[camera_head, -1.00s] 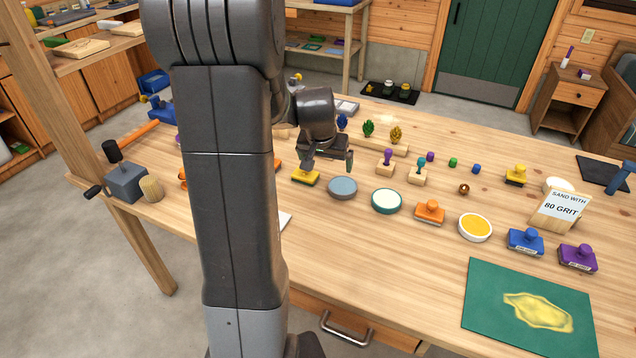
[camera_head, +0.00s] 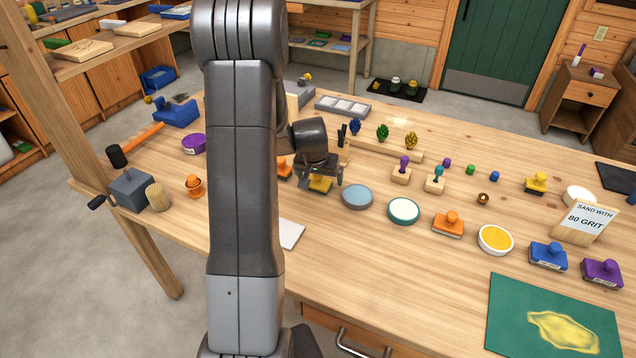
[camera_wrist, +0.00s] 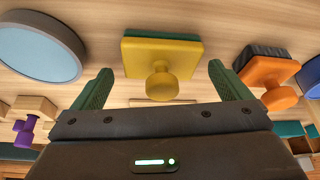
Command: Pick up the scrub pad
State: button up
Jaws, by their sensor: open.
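The scrub pad, a yellow block with a round knob and a green underside, lies on the workbench below my gripper. In the wrist view the scrub pad (camera_wrist: 161,55) shows between the two green fingers, with its knob toward me. In the head view the scrub pad (camera_head: 320,186) is partly hidden by my gripper (camera_head: 320,176), which is above it. In the wrist view my gripper (camera_wrist: 160,85) is open and empty, with a finger on either side of the knob. I cannot tell whether the fingers touch the pad.
An orange-handled brush (camera_wrist: 268,72) sits close to the right in the wrist view. A grey-blue round dish (camera_wrist: 38,50) is close to the left. In the head view a white-and-teal dish (camera_head: 404,211) and an orange block (camera_head: 449,223) stand farther right on the workbench (camera_head: 350,265).

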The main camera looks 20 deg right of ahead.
jog(key=shift+f, duration=0.1)
jog(key=c, duration=1.1)
notch_tip(320, 180, up, 10)
jog(key=shift+r, duration=0.1)
jog(key=o, duration=0.4)
jog(key=shift+c, duration=1.4)
